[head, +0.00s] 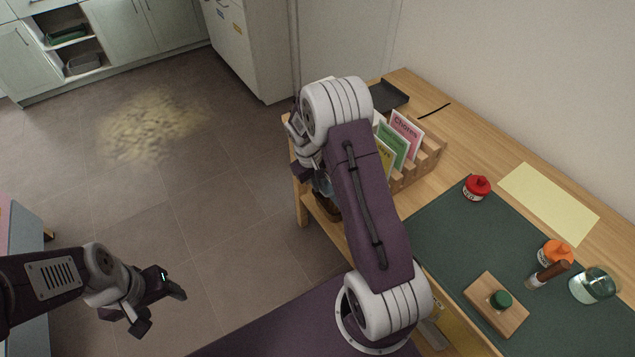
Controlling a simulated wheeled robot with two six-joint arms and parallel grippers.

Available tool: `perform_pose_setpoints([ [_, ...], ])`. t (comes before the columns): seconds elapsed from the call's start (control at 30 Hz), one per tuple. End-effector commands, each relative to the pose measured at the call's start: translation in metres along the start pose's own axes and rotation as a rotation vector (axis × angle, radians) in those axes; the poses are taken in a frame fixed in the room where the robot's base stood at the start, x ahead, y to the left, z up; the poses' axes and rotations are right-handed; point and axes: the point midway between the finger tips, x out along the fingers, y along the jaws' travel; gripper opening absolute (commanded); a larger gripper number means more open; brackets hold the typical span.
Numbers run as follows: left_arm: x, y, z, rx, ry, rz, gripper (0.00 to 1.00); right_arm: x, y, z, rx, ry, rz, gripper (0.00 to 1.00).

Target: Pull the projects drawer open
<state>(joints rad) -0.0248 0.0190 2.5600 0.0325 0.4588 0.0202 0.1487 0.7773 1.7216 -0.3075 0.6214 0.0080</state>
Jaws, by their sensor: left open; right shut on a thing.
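My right gripper (322,184) is at the front edge of the wooden desk (462,128), near its far left corner, largely hidden behind my own wrist and forearm. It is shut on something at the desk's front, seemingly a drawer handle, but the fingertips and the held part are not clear. No label for the projects drawer can be read, and I cannot tell how far the drawer is out. My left gripper (158,313) is open and empty over the floor at the lower left, well away from the desk.

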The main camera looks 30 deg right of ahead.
Motion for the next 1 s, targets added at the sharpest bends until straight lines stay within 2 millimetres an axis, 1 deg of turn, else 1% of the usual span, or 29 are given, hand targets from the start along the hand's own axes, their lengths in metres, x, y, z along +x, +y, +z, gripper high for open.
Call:
perform_pose_setpoints([
  [0.67, 0.000, 0.000, 0.000, 0.000, 0.000, 0.000, 0.62, -0.001, -0.002, -0.001, -0.001, 0.001, 0.000, 0.00],
  [0.77, -0.001, 0.000, 0.000, 0.000, 0.000, 0.000, 0.62, -0.003, -0.010, -0.001, -0.003, 0.002, 0.000, 0.00],
  [0.87, -0.003, 0.000, 0.000, 0.000, 0.000, 0.000, 0.62, -0.006, -0.028, -0.001, -0.005, 0.001, 0.000, 0.00],
  [0.97, -0.004, 0.000, 0.000, 0.000, 0.000, 0.000, 0.62, -0.011, -0.052, -0.001, -0.007, 0.002, 0.000, 0.00],
  [1.0, -0.005, 0.000, -0.001, 0.000, 0.000, 0.000, 0.62, -0.013, -0.064, -0.001, -0.007, 0.002, 0.000, 0.00],
])
